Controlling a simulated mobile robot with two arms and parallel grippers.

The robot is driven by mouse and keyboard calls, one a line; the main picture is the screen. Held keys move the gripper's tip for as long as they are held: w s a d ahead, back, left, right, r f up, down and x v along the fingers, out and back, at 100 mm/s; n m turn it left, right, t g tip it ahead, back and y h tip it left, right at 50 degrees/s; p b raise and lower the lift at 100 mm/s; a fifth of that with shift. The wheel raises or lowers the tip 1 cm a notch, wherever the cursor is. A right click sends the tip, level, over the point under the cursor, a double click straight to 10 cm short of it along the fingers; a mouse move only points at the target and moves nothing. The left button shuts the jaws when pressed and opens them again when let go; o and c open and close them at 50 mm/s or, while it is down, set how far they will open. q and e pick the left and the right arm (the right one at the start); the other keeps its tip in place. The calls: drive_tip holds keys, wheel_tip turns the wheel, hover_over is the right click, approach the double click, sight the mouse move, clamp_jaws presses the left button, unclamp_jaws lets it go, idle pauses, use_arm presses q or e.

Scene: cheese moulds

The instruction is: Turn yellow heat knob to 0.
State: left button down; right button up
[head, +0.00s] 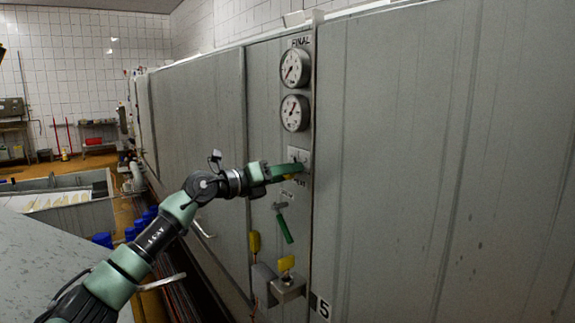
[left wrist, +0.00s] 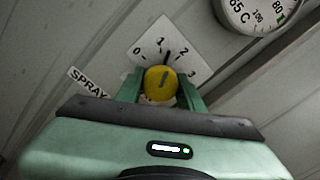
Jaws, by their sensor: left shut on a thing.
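The yellow heat knob (left wrist: 161,84) sits on a pale dial plate (left wrist: 150,45) marked 0, 1, 2 and 3 in the left wrist view. A dark pointer above the knob points between 1 and 2. My left gripper (left wrist: 160,92) has a green finger on each side of the knob and is shut on it. In the head view my left gripper (head: 296,168) reaches the grey panel at the plate (head: 299,153) and mostly hides the knob. My right gripper is out of view.
Two round gauges (head: 295,68) (head: 294,113) are above the plate. A green-handled lever (head: 285,228) and yellow handles (head: 254,243) (head: 287,264) are below it. A "SPRAY" label (left wrist: 88,81) lies left of the dial. A grey-topped surface (head: 45,255) is at left.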

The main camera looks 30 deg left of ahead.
use_arm(q)
drive_tip(key=n+p, duration=0.1)
drive_tip(key=n, duration=0.1)
drive_tip(key=n+p, duration=0.1)
drive_tip(key=p, duration=0.1)
drive_tip(key=n+p, duration=0.2)
drive_tip(key=shift+r+n, duration=0.3)
drive_tip(key=n+p, duration=0.1)
drive_tip(key=n, duration=0.1)
drive_tip(key=shift+f+n+p, duration=0.1)
drive_tip(key=shift+n+p, duration=0.25)
drive_tip(key=shift+n, duration=0.05)
drive_tip(key=n, duration=0.2)
drive_tip(key=shift+n, duration=1.1)
drive_tip(key=c, duration=0.9)
unclamp_jaws()
drive_tip(key=shift+f, duration=0.1)
